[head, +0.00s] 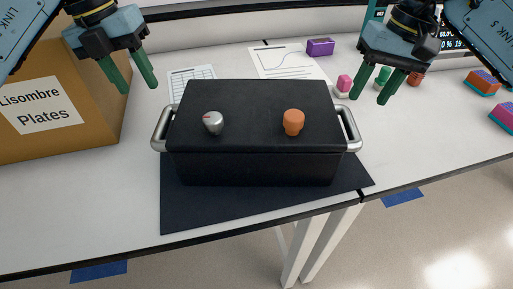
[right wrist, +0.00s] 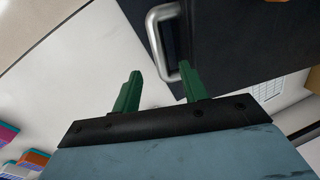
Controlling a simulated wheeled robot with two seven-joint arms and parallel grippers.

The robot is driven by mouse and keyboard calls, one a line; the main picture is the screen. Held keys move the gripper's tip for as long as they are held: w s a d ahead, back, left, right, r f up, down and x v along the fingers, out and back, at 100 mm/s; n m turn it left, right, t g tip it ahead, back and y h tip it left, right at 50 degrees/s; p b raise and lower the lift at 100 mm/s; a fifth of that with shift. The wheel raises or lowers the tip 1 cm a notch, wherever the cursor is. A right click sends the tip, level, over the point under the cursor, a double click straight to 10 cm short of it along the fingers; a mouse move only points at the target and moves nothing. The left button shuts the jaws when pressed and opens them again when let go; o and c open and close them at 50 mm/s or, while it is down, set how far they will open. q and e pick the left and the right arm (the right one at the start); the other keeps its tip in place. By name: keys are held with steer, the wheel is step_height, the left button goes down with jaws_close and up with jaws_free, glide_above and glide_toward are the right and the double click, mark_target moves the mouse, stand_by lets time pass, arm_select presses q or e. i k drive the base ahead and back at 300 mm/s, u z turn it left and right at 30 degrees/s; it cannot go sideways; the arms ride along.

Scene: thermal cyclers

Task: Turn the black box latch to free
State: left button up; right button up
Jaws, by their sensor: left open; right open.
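The black box (head: 255,167) sits on a dark mat (head: 200,212) in the middle of the table, its lid down. On the lid are a silver knob (head: 213,123) with a small red mark at left and an orange knob (head: 294,122) at right; I cannot tell which is the latch. Metal handles stand at the box's left (head: 161,128) and right (head: 350,128) ends. My left gripper (head: 139,80) is open and empty, above and left of the box. My right gripper (head: 376,86) is open and empty, above and right of it; the right wrist view shows the right handle (right wrist: 165,45) beyond its fingers.
A cardboard box labelled "Lisombre Plates" (head: 60,135) stands at left. Papers (head: 290,62), a purple block (head: 320,47) and small coloured items (head: 344,83) lie behind the black box. Coloured racks (head: 482,83) are at far right.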

mark_target(213, 121)
steer(key=k, duration=1.5)
